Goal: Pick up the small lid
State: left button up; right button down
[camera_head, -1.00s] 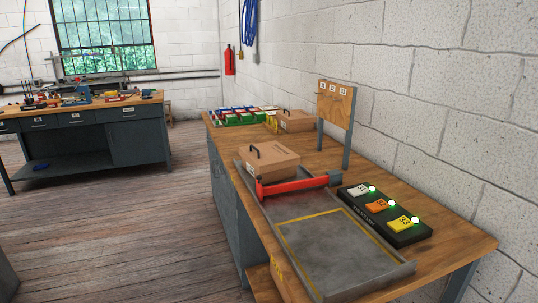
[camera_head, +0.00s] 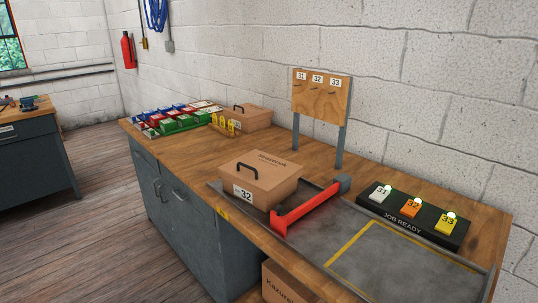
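A brown box (camera_head: 262,194) marked 32 stands on the near workbench, at the left end of a grey metal tray. Its closed lid (camera_head: 270,166) has a black handle (camera_head: 250,167) on top. A second brown box (camera_head: 256,120) stands farther back by the wall, also with a black handle (camera_head: 239,107) on its lid. I cannot tell for certain which lid is the small one. Neither of my grippers is in view.
A red bar (camera_head: 306,209) lies across the grey tray (camera_head: 362,246), right of the box. A black JOB READY panel (camera_head: 413,216) and a wooden number board (camera_head: 321,93) stand behind. Coloured bins (camera_head: 172,121) sit at the far end. Free floor (camera_head: 90,220) lies left.

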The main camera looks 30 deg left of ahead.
aim_at(261, 174)
jog(key=j+z, duration=0.2)
jog(key=j, duration=0.35)
jog(key=i+j+z, duration=0.15)
jog(key=j, duration=0.4)
jog(key=k+j+z, duration=0.2)
jog(key=j, duration=0.35)
jog(key=j+z, duration=0.15)
jog(key=j, duration=0.45)
jog(key=j+z, duration=0.2)
jog(key=j, duration=0.35)
jog(key=k+j+z, duration=0.15)
jog(key=j, duration=0.35)
